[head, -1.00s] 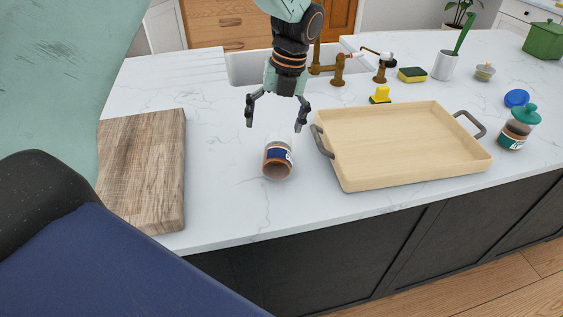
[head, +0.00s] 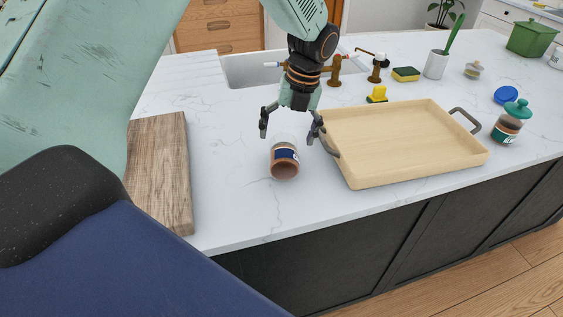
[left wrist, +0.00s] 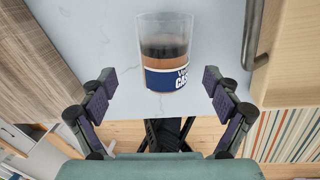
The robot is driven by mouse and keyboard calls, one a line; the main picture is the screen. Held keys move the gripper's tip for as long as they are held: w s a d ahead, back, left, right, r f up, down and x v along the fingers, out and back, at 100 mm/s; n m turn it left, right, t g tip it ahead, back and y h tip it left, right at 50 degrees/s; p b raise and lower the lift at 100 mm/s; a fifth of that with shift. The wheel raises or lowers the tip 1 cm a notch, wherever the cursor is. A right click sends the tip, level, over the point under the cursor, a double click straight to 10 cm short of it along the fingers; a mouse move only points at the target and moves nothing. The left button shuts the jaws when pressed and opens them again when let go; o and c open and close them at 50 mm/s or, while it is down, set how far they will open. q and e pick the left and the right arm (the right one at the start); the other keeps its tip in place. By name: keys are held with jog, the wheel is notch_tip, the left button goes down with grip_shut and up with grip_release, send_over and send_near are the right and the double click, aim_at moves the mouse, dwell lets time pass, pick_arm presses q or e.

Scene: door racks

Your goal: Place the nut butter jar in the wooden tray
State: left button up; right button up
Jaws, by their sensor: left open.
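The nut butter jar (head: 284,161) is a clear, lidless jar with brown contents and a blue label, on the white counter left of the tray. In the left wrist view the jar (left wrist: 165,62) is at top centre, its label partly reading "CAS". The wooden tray (head: 405,158) is pale, empty and has dark handles. My left gripper (head: 288,136) is open just above and behind the jar. In the left wrist view its fingers (left wrist: 163,104) are spread wide, with the jar beyond them and nothing held. My right gripper is not in view.
A wooden board (head: 160,172) lies at the left. A teal-lidded jar (head: 509,125) and a blue lid (head: 506,95) are right of the tray. A yellow brush (head: 377,95), sponge (head: 405,74), faucet (head: 335,70) and sink are behind. The counter around the jar is clear.

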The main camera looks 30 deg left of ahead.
aim_at(289, 147)
pick_arm(q)
jog(key=f, duration=0.3)
jog(key=shift+w+a+f, duration=0.1)
jog(key=shift+w+f, duration=0.1)
jog(key=shift+f, duration=0.5)
jog(key=shift+s+f, duration=0.1)
jog(key=shift+f, duration=0.05)
jog(key=shift+s+a+f, duration=0.15)
jog(key=shift+a, duration=0.25)
jog(key=shift+d, duration=0.45)
jog(key=c, duration=0.6)
jog(key=shift+a, duration=0.3)
jog(key=c, duration=0.5)
jog(key=shift+d, duration=0.2)
jog(key=c, duration=0.5)
notch_tip(289, 147, up, 9)
jog(key=shift+r, duration=0.1)
jog(key=shift+a+r, duration=0.15)
jog(key=shift+r, duration=0.3)
